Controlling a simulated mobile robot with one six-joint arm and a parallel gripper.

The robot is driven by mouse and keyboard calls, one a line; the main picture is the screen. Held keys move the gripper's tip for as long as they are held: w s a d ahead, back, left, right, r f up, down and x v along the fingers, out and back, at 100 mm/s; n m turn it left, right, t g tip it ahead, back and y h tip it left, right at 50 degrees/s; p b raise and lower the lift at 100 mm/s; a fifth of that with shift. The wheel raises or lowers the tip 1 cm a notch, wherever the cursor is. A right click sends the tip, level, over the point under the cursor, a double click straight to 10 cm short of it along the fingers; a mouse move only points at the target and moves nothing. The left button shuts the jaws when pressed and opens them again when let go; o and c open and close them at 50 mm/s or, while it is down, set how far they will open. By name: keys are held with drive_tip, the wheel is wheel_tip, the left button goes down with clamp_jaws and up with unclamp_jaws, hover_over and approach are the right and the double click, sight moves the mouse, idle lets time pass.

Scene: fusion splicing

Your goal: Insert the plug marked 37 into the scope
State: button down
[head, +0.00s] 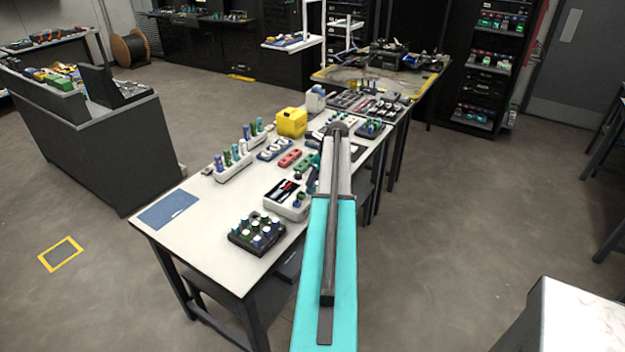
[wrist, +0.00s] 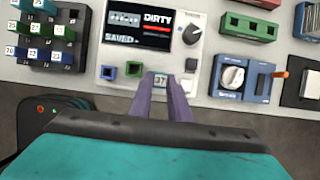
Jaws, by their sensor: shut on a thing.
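In the wrist view my gripper (wrist: 162,86) is shut on the plug marked 37 (wrist: 160,80), whose small pale label shows between the fingertips. The rest of the plug is hidden by the fingers. The scope (wrist: 118,46) is a white box with a dark screen reading "DIRTY" and "SAVED" and a round knob at its right. A blue port (wrist: 108,72) and a green port (wrist: 134,69) are on its near part. The plug is just right of the green port; I cannot tell its height above the surface. The scope also shows in the head view (head: 283,208), left of my arm.
A dark rack (wrist: 72,35) of numbered plugs stands left of the scope. A blue unit with a white dial (wrist: 233,74) and a green socket block (wrist: 247,27) are to the right. In the head view a blue mat (head: 168,210) lies at the white table's front left corner.

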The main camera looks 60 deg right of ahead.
idle(0.4)
drive_tip(key=c, duration=1.6)
unclamp_jaws()
drive_tip(key=shift+r+p, duration=2.1)
drive_tip(key=shift+r, duration=0.85)
